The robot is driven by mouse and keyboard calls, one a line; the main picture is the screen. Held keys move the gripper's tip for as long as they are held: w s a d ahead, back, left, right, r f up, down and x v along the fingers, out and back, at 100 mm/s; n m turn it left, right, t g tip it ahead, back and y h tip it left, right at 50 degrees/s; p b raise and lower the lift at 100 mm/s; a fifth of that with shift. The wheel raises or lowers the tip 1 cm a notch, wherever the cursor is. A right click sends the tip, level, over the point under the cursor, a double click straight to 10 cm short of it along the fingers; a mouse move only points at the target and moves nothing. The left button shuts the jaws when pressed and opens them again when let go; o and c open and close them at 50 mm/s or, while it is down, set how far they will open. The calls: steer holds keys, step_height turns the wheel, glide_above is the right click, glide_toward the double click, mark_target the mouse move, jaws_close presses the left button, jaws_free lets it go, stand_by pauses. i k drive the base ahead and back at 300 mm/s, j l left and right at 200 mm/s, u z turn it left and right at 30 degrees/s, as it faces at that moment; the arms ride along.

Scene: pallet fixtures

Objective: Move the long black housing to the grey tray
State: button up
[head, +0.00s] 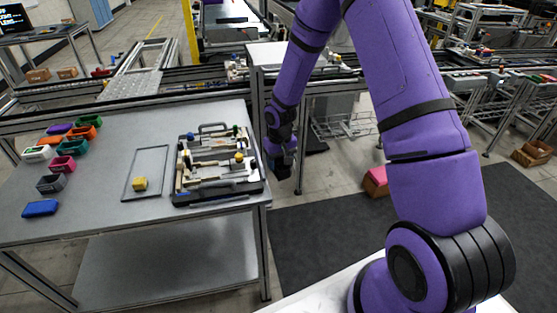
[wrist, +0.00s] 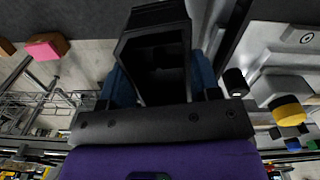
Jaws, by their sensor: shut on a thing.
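The long black housing (wrist: 153,58) is between the blue fingers of my gripper (wrist: 161,80) in the wrist view. Its open, hollow side faces the camera. In the head view my gripper (head: 279,151) is just past the right edge of the table, beside the pallet fixture, and the dark housing (head: 284,171) hangs below it, small and partly hard to make out. The grey tray (head: 129,187), flat with a thin dark rim, lies on the table left of the fixture.
The pallet fixture (head: 218,187) with knobs and a handle stands between my gripper and the tray. Its yellow knob (wrist: 287,110) shows in the wrist view. Several coloured bins (head: 73,147) and a blue one (head: 41,208) are at the table's left. The table's front is clear.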

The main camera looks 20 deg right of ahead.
mark_target(151, 155)
steer(key=k, duration=0.25)
steer(key=k+j+u, duration=0.15)
steer(key=j+u, duration=0.25)
steer(key=i+j+u, duration=0.4)
steer(key=i+j+z, duration=0.1)
steer(key=i+j, duration=0.15)
steer(key=i, duration=0.2)
steer(key=i+j+z, duration=0.1)
steer(key=i+j, duration=0.15)
steer(key=i, duration=0.15)
steer(key=i+j+z, duration=0.45)
steer(key=i+l, duration=0.05)
steer(key=i, duration=0.05)
